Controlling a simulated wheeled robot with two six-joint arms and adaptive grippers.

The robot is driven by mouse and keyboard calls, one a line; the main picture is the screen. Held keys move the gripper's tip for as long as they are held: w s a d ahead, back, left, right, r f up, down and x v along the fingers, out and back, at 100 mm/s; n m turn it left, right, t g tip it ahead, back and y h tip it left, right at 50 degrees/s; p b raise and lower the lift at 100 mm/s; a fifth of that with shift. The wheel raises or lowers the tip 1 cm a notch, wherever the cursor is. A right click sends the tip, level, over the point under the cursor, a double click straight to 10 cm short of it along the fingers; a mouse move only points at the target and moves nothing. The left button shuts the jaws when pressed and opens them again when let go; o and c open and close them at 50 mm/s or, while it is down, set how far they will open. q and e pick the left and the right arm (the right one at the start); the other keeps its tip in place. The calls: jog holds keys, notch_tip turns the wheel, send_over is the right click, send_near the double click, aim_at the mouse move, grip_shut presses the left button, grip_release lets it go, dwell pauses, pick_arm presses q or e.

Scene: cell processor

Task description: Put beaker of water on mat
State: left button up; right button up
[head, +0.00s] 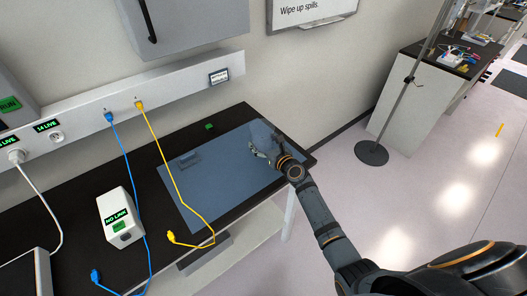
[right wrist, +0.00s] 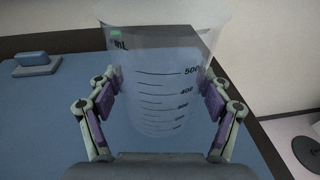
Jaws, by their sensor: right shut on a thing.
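A clear beaker (right wrist: 165,85) with printed volume marks fills the middle of the right wrist view. My right gripper (right wrist: 165,105) is shut on its sides, one finger on each side. The beaker looks upright. Water in it is hard to make out. The blue mat (head: 215,185) lies on the black bench and also shows in the right wrist view (right wrist: 45,125). In the head view my right gripper (head: 262,150) is over the mat's right end, and the beaker is barely visible there. I cannot tell whether its base touches the mat. My left gripper is not in view.
A small block-like item (head: 187,160) sits on the mat's far left part. A yellow cable (head: 172,175) crosses the mat's left side. A white box (head: 120,217) and blue cable (head: 133,190) are further left. The bench's right edge is close to my right gripper.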

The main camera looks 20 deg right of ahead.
notch_tip(320, 180, down, 3)
jog(key=shift+r+b, duration=0.2)
jog(key=shift+b, duration=0.35)
jog(key=shift+w+r, duration=0.1)
jog(key=shift+r, duration=0.05)
jog(key=shift+f, duration=0.25)
jog(key=o, duration=1.7)
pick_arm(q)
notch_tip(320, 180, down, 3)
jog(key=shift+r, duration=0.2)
pick_arm(e)
jog(key=shift+o, duration=0.2)
jog(key=shift+r, duration=0.15)
jog(key=shift+r+p, duration=0.3)
jog(key=shift+p, duration=0.05)
pick_arm(q)
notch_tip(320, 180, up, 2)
jog(key=shift+p, duration=0.7)
pick_arm(e)
jog(key=v, duration=1.2)
jog(key=shift+f, duration=0.2)
